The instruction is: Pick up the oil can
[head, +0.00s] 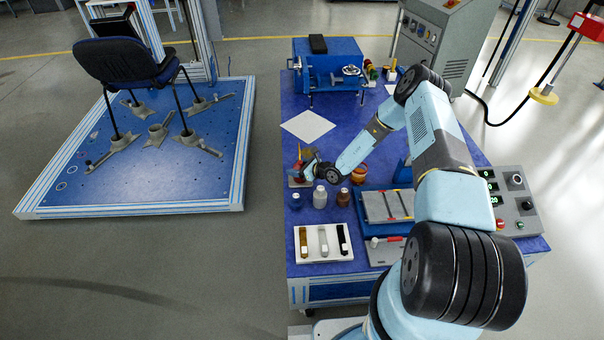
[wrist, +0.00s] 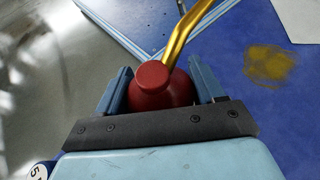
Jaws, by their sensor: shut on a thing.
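The oil can (wrist: 165,88) is red with a round cap and a long golden spout that points up and right in the wrist view. My gripper (wrist: 162,92) is shut on its body, one blue-grey finger on each side. In the head view my gripper (head: 308,167) is at the left edge of the blue worktable (head: 340,130). The can (head: 299,153) shows there only as a small red and yellow shape, partly hidden by my gripper. I cannot tell whether its base touches the surface below.
Small jars (head: 320,197) and an orange container (head: 359,173) stand close to my gripper. A white tray (head: 324,257) with several items lies nearer. A white sheet (head: 308,126) lies behind. A control box (head: 512,200) is at the right. A chair (head: 125,60) stands on a separate blue platform.

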